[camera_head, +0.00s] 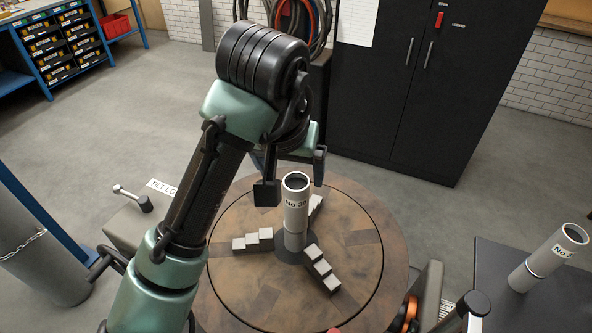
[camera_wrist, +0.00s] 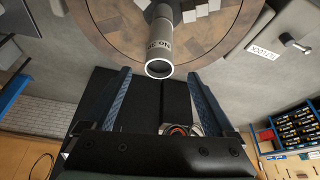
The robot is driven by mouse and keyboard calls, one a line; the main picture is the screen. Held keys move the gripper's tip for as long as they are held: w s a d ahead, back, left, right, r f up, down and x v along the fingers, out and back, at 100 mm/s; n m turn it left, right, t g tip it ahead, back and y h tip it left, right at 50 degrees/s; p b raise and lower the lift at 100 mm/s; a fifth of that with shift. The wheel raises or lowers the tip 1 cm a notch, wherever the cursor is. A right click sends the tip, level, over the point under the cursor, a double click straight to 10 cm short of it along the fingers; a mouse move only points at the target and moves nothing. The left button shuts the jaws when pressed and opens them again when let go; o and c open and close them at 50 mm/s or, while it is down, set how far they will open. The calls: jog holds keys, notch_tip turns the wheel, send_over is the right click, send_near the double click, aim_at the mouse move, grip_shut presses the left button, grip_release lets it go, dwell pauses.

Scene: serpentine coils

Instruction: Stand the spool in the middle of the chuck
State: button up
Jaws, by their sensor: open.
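The spool, a pale grey open-topped tube marked "No 39" (camera_head: 296,215), stands on the dark centre of the round chuck (camera_head: 240,285), among three stepped jaw blocks. It looks upright. In the wrist view the spool (camera_wrist: 160,45) shows its open end towards the camera. My gripper (camera_head: 292,186) is open around or just behind the spool's top, with one finger to each side. In the wrist view my gripper's fingertips (camera_wrist: 158,76) are apart, with the spool's end at or just beyond them. No finger clearly touches it.
A second grey tube (camera_head: 549,258) stands on a dark table (camera_head: 500,262) at right. A lever with a tilt label (camera_head: 133,199) is left of the chuck. A black cabinet (camera_head: 440,90) stands behind. The stepped jaws (camera_head: 322,268) rise around the spool's foot.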

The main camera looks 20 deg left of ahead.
jog(key=shift+s+r, duration=0.1)
jog(key=shift+r, duration=0.15)
jog(key=w+d+r+m+t+h, duration=0.3)
jog(key=w+d+r+t, duration=0.45)
jog(key=d+r, duration=0.45)
jog(key=s+d+r+t+h, duration=0.1)
jog(key=d+r+t, duration=0.2)
jog(key=r, duration=0.3)
jog(key=s+d+r+t, duration=0.2)
jog(key=r+t, duration=0.2)
jog(key=r, duration=0.3)
jog(key=s+a+r+n+t+y, duration=0.1)
jog(key=s+r+t+y, duration=0.2)
jog(key=s+r+t, duration=0.5)
jog(key=s+r, duration=0.4)
jog(key=s, duration=0.1)
jog(key=shift+s+a+r, duration=0.15)
jog(key=shift+s+a, duration=0.1)
jog(key=shift+s, duration=0.1)
